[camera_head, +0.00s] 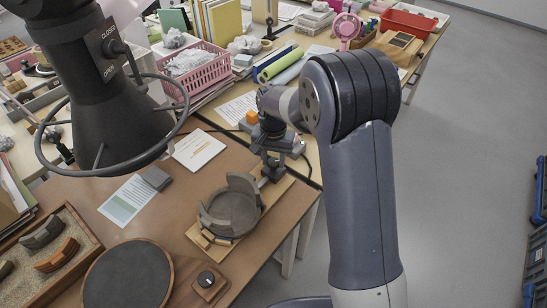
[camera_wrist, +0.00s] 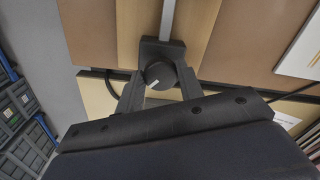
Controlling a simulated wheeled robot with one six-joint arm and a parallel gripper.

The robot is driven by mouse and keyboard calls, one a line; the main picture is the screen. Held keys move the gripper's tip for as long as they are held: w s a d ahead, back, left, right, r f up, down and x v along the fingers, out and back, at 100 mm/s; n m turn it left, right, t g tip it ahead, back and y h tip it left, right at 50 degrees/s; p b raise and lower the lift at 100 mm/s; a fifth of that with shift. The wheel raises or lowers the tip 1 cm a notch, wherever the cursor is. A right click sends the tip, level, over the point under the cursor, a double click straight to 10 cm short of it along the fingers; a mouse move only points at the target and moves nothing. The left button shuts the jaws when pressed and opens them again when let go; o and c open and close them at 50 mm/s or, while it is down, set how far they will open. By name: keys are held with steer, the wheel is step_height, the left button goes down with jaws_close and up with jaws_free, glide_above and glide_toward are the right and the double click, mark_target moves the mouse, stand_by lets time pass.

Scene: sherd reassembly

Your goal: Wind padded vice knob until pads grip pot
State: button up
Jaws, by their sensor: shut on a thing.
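The padded vice has a wooden base (camera_head: 262,208) on the brown table. The grey pot (camera_head: 232,212), a low round bowl with taller sherds standing on its far side, sits on it. A block stands at the vice's near end. I cannot tell whether the pads touch the pot. My gripper (camera_head: 271,168) is at the vice's far end, pointing down. In the wrist view, my gripper (camera_wrist: 159,82) is shut on the dark round knob (camera_wrist: 159,74), which has a white mark. In the head view the knob is hidden by my gripper.
A dark round disc (camera_head: 128,276) and a small knobbed box (camera_head: 208,283) stand near the vice. A wooden tray (camera_head: 84,238) holds curved sherds at left. A pink basket (camera_head: 195,68) and papers lie beyond.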

mark_target(273, 162)
steer(key=shift+m, duration=1.1)
steer(key=o, duration=1)
step_height(273, 162, up, 11)
steer(key=shift+f, duration=0.1)
